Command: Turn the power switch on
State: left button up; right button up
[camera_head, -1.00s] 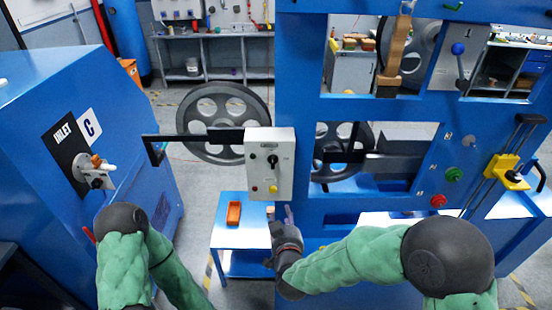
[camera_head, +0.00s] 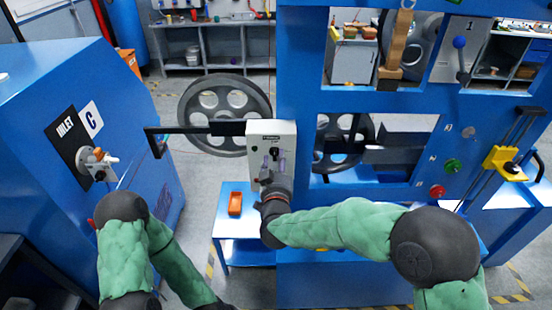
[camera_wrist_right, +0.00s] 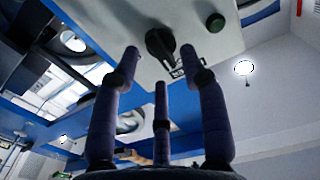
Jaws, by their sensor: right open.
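A grey-white control box (camera_head: 257,135) is mounted on the left post of the blue frame. Its black rotary switch (camera_head: 275,151) shows just above my right gripper's fingers. The gripper hides the box's lower part. My left gripper is out of the picture.
A black bar (camera_head: 190,129) sticks out left of the box, before a large grey wheel (camera_head: 182,112). The blue frame (camera_head: 298,235) borders my right arm.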

jog(key=shift+w, duration=0.95)
grip_shut()
